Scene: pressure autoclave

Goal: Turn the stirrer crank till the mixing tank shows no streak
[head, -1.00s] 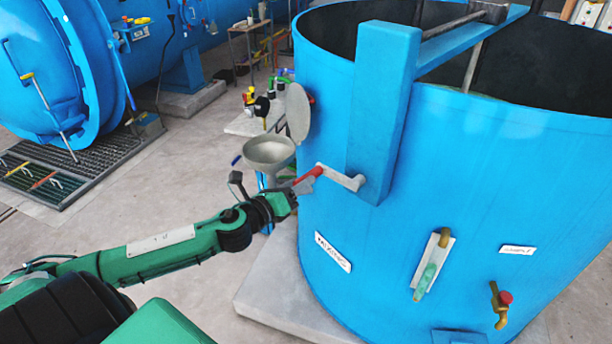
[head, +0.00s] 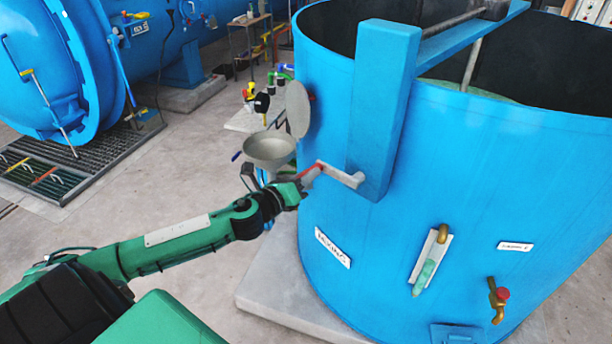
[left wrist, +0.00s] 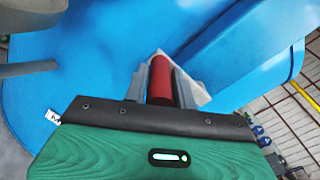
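The blue mixing tank (head: 450,190) fills the right of the head view. Its stirrer crank has a grey arm (head: 343,176) and a red handle (head: 311,172), low on the blue upright housing (head: 383,110). My left gripper (head: 303,181) is at the red handle. In the left wrist view the red handle (left wrist: 160,82) lies between the two fingers (left wrist: 160,92), which look close against both its sides. A sliver of greenish contents (head: 470,92) shows inside the tank; any streak cannot be made out. My right gripper is not in view.
The tank front carries a sight glass (head: 428,262) and a red-knobbed tap (head: 498,298). A blue autoclave (head: 45,70) stands at far left. Floor between is clear.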

